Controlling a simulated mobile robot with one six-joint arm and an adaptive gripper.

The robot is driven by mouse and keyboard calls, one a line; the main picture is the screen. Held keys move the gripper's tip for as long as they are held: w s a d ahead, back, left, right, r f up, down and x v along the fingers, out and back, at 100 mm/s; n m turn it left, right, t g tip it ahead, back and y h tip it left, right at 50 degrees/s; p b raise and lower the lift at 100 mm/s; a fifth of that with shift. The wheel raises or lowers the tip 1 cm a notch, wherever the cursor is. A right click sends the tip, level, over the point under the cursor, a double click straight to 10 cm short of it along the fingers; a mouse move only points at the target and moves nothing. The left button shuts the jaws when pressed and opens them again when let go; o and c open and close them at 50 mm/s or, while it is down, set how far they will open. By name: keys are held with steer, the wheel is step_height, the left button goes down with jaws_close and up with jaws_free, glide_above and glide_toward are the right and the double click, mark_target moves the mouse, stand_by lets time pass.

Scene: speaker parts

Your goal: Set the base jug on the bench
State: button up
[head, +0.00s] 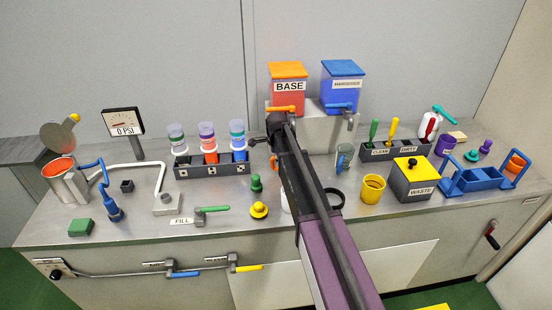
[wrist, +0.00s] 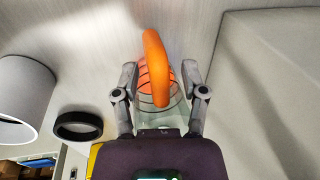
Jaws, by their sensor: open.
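The base jug (wrist: 157,65) is a clear, marked jug with an orange handle and orange inside. In the wrist view it sits between the two fingers of my gripper (wrist: 159,72), which are apart on either side of it. I cannot tell whether the fingers touch it.
A white cylinder (wrist: 22,95) and a black ring (wrist: 78,125) lie near my gripper. A second clear jug (head: 344,157), a yellow cup (head: 373,188) and a waste box (head: 412,183) stand to the right. The orange BASE tank (head: 288,99) stands behind.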

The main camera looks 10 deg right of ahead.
steer(key=shift+r, duration=0.1)
step_height(320, 180, up, 12)
steer(key=s+p, duration=0.2)
steer(key=p, duration=1)
steer(key=shift+a, duration=0.15)
steer(key=shift+s, duration=0.1)
stand_by(0.5)
steer(key=s+d+n+g, duration=0.1)
steer(key=s+d+n, duration=0.1)
steer(key=s+n, duration=0.7)
steer(key=s+d+n+g, duration=0.1)
steer(key=s+d+n, duration=0.2)
steer(key=s+n, duration=0.6)
steer(key=s, duration=1.2)
steer(key=shift+s+d+f, duration=0.15)
steer(key=shift+d+f, duration=0.05)
steer(key=shift+a, duration=0.15)
